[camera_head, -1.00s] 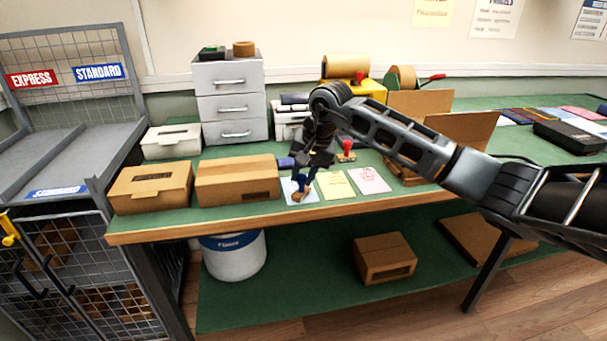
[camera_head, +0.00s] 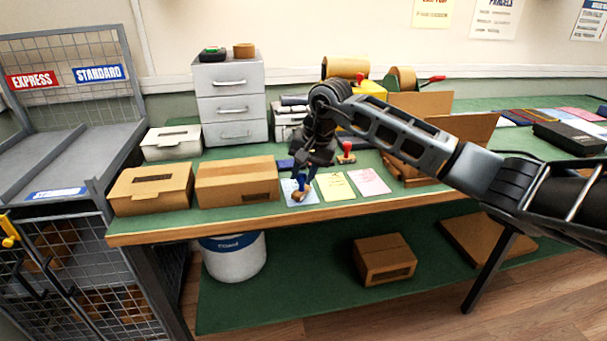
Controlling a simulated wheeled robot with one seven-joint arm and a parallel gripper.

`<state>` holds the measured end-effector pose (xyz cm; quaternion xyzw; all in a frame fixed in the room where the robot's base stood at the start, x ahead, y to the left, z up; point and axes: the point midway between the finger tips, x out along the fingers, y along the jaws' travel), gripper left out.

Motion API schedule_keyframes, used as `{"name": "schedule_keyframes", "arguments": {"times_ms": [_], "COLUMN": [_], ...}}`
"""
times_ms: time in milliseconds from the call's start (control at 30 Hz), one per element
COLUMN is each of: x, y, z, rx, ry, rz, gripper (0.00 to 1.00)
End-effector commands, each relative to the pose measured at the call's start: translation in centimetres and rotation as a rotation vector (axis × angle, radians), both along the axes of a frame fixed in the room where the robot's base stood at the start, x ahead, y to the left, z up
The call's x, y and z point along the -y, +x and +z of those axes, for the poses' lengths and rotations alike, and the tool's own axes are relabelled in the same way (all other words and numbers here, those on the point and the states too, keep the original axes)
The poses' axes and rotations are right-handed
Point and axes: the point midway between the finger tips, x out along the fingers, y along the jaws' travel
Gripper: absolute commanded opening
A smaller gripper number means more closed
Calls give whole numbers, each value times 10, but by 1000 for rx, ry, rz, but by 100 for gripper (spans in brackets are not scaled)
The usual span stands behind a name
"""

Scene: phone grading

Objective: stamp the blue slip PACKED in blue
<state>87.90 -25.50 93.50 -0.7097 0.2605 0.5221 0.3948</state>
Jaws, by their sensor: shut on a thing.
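My gripper (camera_head: 303,174) is shut on a blue-handled stamp (camera_head: 301,194) with a brown base, at the front of the green bench. The stamp is over the pale blue slip (camera_head: 289,185), with its base at the slip's lower part. I cannot tell whether the base touches the paper. The stamp and gripper hide part of the slip, and no mark can be made out on it. A dark blue pad (camera_head: 285,163) lies just behind the slip, partly hidden by the gripper.
A yellow slip (camera_head: 335,187) and a pink slip (camera_head: 369,181) lie to the right. A red-handled stamp (camera_head: 346,153) stands behind them. A closed carton (camera_head: 237,184) sits left of the blue slip. An open carton (camera_head: 440,150) stands farther right. The bench's front edge (camera_head: 220,226) is close.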

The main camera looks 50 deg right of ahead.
Motion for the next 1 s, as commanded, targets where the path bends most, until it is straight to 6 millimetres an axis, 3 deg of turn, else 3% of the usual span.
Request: {"name": "schedule_keyframes", "arguments": {"times_ms": [700, 1000], "x": [1, 1], "y": [1, 1], "z": [55, 60], "rx": [4, 4], "ry": [-3, -1], "rz": [-1, 0], "gripper": [10, 10]}}
